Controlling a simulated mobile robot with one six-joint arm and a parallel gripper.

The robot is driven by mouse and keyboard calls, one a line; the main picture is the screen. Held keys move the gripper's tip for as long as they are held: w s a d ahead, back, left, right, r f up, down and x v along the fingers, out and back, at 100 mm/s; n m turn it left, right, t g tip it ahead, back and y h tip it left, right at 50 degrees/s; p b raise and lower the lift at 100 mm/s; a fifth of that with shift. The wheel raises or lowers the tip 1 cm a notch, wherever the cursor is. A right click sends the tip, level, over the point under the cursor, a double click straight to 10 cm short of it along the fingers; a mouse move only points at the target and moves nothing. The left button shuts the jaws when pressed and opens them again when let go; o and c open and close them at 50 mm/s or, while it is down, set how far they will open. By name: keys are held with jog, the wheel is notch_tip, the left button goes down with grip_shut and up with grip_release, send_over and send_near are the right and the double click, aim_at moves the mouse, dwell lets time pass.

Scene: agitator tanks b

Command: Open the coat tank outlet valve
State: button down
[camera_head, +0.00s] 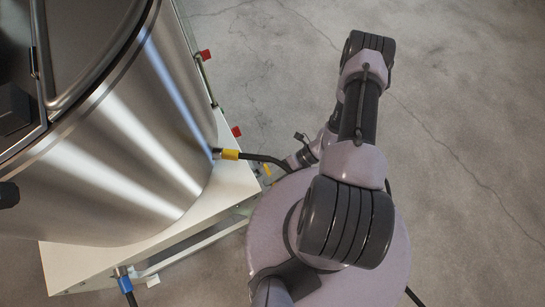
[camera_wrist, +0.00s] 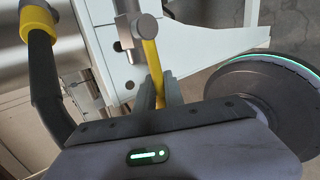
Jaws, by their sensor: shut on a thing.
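The steel tank (camera_head: 120,135) fills the left of the head view. In the wrist view, a silver valve (camera_wrist: 138,30) shows at the top middle. Its yellow lever (camera_wrist: 153,65) runs down between the fingers of my gripper (camera_wrist: 159,93), which is shut on it. In the head view, a small piece of the yellow lever (camera_head: 267,169) shows beside my wrist, just below the black hose; most of the valve and my fingers are hidden there. The lever's tip is hidden behind my gripper body. I cannot read a tank label.
A black hose (camera_head: 262,158) with a yellow collar (camera_head: 230,154) leaves the tank close to my wrist; it bends down the left of the wrist view (camera_wrist: 46,90). The pale tank base (camera_head: 75,262) has red parts (camera_head: 205,55) along its edge. Concrete floor (camera_head: 460,110) at right is clear.

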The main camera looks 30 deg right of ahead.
jog(key=c, duration=1.4)
grip_release()
jog(key=shift+c, duration=0.2)
jog(key=p+v, duration=0.3)
jog(key=v, duration=1.4)
jog(key=shift+d+p, duration=0.25)
jog(key=shift+p, duration=0.1)
